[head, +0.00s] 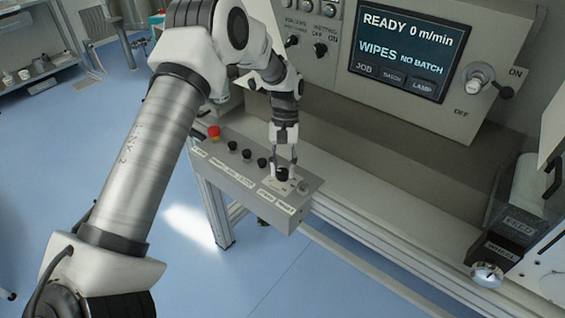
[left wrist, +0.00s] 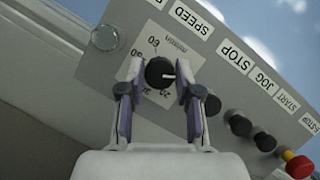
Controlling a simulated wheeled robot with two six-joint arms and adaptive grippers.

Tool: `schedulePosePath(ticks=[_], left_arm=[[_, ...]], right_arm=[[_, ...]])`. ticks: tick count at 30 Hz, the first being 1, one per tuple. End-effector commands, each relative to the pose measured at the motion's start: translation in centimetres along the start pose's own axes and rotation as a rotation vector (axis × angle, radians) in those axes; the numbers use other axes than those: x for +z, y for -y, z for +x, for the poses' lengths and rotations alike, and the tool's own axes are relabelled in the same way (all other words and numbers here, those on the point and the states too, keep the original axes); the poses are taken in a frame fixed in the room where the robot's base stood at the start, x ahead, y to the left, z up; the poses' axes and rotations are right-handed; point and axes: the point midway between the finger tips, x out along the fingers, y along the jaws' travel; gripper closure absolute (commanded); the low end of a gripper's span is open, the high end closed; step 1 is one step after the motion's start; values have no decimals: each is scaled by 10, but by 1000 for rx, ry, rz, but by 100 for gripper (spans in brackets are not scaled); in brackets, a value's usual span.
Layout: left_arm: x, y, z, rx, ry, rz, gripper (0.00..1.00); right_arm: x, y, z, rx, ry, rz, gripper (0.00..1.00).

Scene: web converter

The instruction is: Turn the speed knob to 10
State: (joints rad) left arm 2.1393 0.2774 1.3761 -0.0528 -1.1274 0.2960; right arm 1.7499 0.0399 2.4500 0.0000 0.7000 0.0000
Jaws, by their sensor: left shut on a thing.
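The speed knob (head: 282,174) is a small round black knob on a pale dial plate at the right end of the low control panel. In the left wrist view, the knob (left wrist: 157,71) has a white pointer mark toward the picture's right. Dial numbers, among them 60, show around it upside down; some are hard to read, and the right side of the scale is partly covered by a finger. My left gripper (head: 283,168) points down over the knob and is shut on it. In the left wrist view its two fingers (left wrist: 157,83) stand on either side. My right gripper is out of view.
The control panel (head: 243,183) also carries a red button (head: 214,132) and several black buttons in a row left of the knob. A screen (head: 409,50) behind reads READY 0 m/min. A chrome handwheel (head: 487,274) is at the right.

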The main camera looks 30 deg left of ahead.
Motion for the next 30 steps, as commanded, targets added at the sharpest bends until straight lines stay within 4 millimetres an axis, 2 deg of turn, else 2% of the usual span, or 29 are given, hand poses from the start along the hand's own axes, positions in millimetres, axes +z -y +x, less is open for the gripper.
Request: schedulePosePath(ticks=[3,15,30], left_arm=[[1,0,-1,-40,3,90,100],[1,-2,1,-158,2,379,100],[0,-2,3,-211,2,509,100]], right_arm=[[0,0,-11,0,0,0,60],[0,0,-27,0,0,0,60],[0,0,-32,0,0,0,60]])
